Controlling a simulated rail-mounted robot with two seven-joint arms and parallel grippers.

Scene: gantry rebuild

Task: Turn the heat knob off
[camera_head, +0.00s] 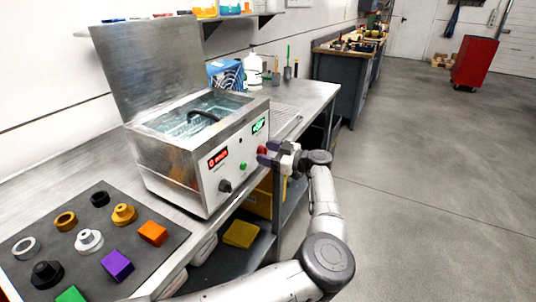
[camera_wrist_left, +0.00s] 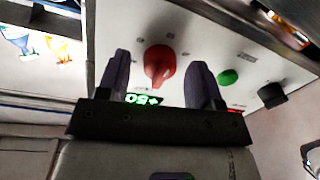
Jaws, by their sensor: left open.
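The steel machine (camera_head: 165,155) stands on the bench with its lid raised. Its front panel (camera_head: 230,165) has a red knob (camera_head: 262,149) at the right and a black knob (camera_head: 224,186) at the lower left. My left gripper (camera_head: 268,153) is open at the red knob. In the left wrist view the red knob (camera_wrist_left: 159,62) sits between the two purple fingers, with a gap on each side. The black knob (camera_wrist_left: 271,95) is outside the fingers, at the right. I cannot read which knob is labelled heat. My right gripper is not in view.
A green button (camera_wrist_left: 228,77) lies beside the right finger. A green lit display (camera_head: 259,125) and a red one (camera_head: 217,158) are on the panel. A dark mat (camera_head: 60,222) with coloured parts lies at the left.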

